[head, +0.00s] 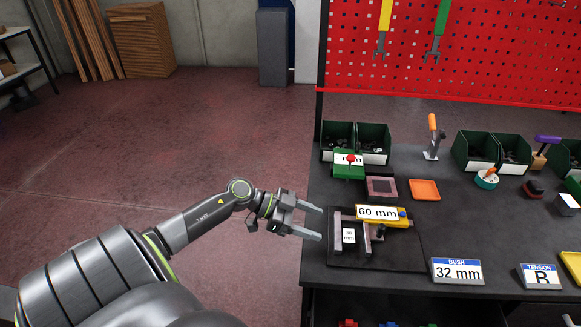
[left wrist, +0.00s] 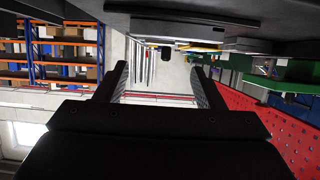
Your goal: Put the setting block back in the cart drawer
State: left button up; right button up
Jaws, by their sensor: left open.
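No cart drawer can be made out for certain. In the left wrist view the open fingers (left wrist: 160,78) have nothing between them.
Green bins (head: 356,140) stand at the back, with a green fixture (head: 349,165) before them. An orange tray (head: 425,189) lies behind the plate. Signs reading BUSH 32 mm (head: 457,271) and TENSION R (head: 540,276) stand at the front. The floor left of the table is clear.

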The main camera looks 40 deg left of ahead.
pick_arm(q)
jog(key=shift+b+v, duration=0.45)
jog(key=shift+v, duration=2.35)
